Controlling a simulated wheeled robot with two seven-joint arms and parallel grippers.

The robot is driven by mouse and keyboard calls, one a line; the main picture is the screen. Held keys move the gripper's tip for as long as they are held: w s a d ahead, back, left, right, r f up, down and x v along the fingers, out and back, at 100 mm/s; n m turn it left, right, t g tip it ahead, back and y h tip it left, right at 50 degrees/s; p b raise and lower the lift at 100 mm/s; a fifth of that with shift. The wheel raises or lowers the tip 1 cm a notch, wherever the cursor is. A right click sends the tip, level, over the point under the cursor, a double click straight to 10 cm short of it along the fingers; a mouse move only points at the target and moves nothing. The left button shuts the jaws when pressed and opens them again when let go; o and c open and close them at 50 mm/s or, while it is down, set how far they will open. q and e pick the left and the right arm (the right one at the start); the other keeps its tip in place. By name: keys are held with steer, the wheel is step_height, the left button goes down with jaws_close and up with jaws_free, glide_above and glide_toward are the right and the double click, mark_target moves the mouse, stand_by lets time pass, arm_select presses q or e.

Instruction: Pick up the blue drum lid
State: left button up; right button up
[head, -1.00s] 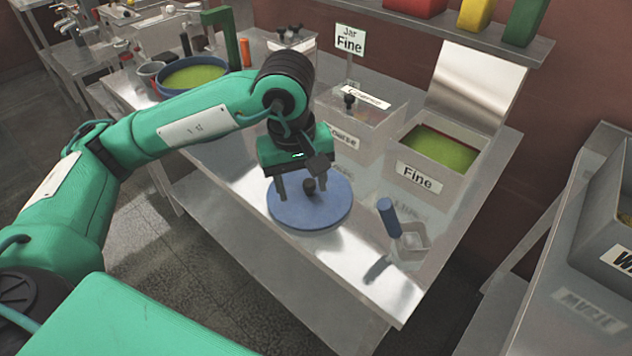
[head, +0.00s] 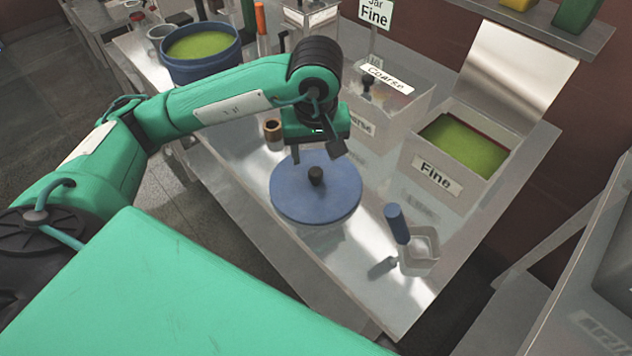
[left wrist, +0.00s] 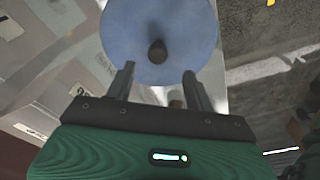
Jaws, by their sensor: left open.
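The blue drum lid (head: 290,195) is a flat disc with a dark knob (head: 316,175) at its centre, lying on the steel table. My left gripper (head: 317,153) is open and empty, just behind and above the knob. In the left wrist view the blue lid (left wrist: 190,28) fills the top middle. Its knob (left wrist: 157,50) is just beyond the open left fingertips (left wrist: 158,70), roughly centred between them and not gripped. The open blue drum (head: 203,71) with green powder stands at the back left. My right gripper is not in view.
The Fine bin (head: 437,180) and Coarse bin (head: 405,110) stand behind. A small brown-rimmed jar (head: 273,133) is beside my left gripper. Bare table lies in front of the lid.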

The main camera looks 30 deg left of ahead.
mark_target(316, 170)
arm_select(q)
step_height(316, 170, down, 2)
steer(key=shift+w+a+f, duration=0.1)
steer(key=shift+f, duration=0.1)
steer(key=shift+w+f+p, duration=0.1)
steer(key=shift+f+p, duration=0.35)
steer(key=shift+f, duration=0.05)
steer(key=f, duration=0.1)
steer(key=f+p, duration=0.1)
steer(key=f, duration=0.1)
steer(key=shift+w+f, duration=0.1)
steer(key=shift+w, duration=0.2)
steer(key=shift+f, duration=0.35)
steer(key=shift+a+f, duration=0.1)
steer(key=shift+f, duration=0.1)
steer(key=shift+c, duration=0.6)
jaws_close()
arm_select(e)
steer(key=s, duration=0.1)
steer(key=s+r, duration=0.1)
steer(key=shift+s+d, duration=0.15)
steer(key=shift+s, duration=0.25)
arm_select(q)
steer(key=shift+w+r, duration=0.1)
steer(key=shift+r, duration=0.1)
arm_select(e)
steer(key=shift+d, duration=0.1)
